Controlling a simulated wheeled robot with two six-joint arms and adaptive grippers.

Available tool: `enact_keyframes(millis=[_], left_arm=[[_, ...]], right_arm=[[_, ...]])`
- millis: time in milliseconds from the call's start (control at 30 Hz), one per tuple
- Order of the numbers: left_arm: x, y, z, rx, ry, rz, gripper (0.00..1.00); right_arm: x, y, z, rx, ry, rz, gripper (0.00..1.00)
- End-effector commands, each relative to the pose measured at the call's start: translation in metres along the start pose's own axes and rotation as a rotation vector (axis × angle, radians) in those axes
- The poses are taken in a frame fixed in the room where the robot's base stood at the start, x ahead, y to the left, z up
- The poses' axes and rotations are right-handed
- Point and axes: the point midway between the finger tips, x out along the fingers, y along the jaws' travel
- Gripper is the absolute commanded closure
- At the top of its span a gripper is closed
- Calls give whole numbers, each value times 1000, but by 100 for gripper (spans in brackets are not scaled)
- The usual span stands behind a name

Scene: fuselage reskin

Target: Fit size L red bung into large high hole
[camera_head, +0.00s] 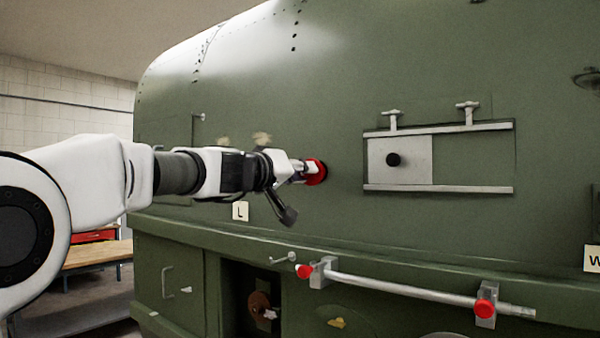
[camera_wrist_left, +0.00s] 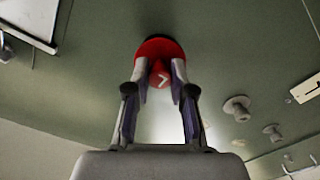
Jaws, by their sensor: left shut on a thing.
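The red bung (camera_head: 317,172) is against the green fuselage skin (camera_head: 290,100), to the right of the arm in the head view. My left gripper (camera_head: 303,170) is shut on the bung from its outer side. In the left wrist view, both fingers of my left gripper (camera_wrist_left: 161,85) close on the narrow red end of the bung (camera_wrist_left: 158,50), which has a white mark. The wide red flange lies close to or against the skin. The hole itself is hidden behind the bung. A label "L" (camera_head: 240,211) sits below left of it. My right gripper is not in view.
A framed sliding panel (camera_head: 420,160) with a black knob is on the skin to the right. A metal rail (camera_head: 400,286) with red ends juts out below. A wooden bench (camera_head: 95,254) stands at the far left.

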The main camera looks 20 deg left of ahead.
Motion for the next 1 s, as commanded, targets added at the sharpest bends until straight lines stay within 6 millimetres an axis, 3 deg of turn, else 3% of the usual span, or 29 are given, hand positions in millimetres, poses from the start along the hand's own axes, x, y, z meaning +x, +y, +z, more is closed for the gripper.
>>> enact_keyframes(millis=[1000], left_arm=[[20,0,-1,1,1,0,100]], right_arm=[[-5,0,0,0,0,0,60]])
